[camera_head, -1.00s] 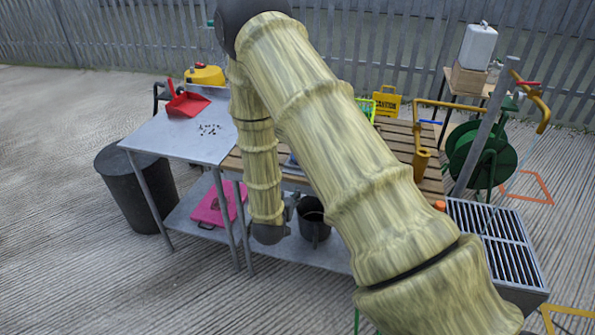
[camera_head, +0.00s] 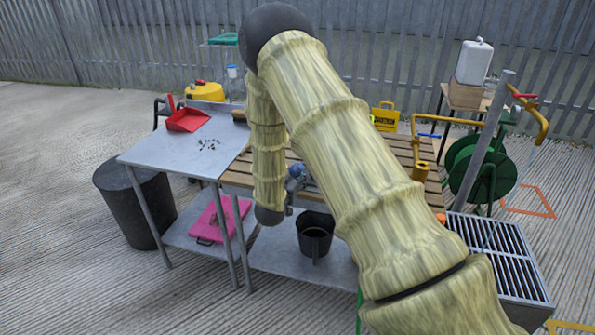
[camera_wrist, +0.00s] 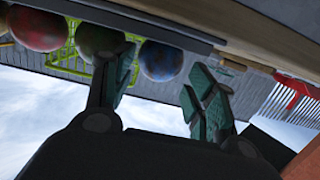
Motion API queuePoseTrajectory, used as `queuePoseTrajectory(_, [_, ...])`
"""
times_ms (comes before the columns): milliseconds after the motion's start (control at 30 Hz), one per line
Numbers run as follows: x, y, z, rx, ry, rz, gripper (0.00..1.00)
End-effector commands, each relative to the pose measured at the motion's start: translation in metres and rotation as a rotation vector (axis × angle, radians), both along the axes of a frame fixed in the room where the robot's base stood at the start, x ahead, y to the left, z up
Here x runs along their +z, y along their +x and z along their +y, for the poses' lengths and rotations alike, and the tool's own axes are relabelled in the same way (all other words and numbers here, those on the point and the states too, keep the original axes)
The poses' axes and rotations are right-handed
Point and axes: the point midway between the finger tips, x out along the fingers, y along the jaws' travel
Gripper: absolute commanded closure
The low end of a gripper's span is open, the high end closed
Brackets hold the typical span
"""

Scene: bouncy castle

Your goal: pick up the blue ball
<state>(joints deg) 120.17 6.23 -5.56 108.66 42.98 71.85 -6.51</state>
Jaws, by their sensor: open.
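In the wrist view, which is turned over with sky at the bottom, the blue ball (camera_wrist: 161,61) is dark and mottled at the top middle, beside a grey ledge. A green ball (camera_wrist: 100,40) and a red ball with blue patches (camera_wrist: 38,28) sit in a row to its left. My gripper (camera_wrist: 160,76) is open, its two fingers apart. The blue ball shows between the fingers, seemingly beyond their tips. The left finger covers part of the green ball. In the head view my arm hides the balls, and I cannot make out the fingers clearly.
The slatted wooden table (camera_head: 400,152) is partly behind my arm. A metal table (camera_head: 165,150) with a red dustpan (camera_head: 187,120) stands left. A black bucket (camera_head: 315,240) stands on the lower shelf. A metal grate (camera_head: 500,245) and green hose reel (camera_head: 480,165) are right.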

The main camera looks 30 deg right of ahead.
Motion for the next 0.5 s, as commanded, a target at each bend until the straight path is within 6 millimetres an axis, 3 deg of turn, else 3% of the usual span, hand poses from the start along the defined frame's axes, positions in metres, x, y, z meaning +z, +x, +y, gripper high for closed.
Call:
queuePoseTrajectory(200, [-0.004,0.018,-0.023,-0.002,-0.001,0.000,0.44])
queuePoseTrajectory(500, [-0.006,0.024,-0.030,-0.001,-0.001,0.001,0.44])
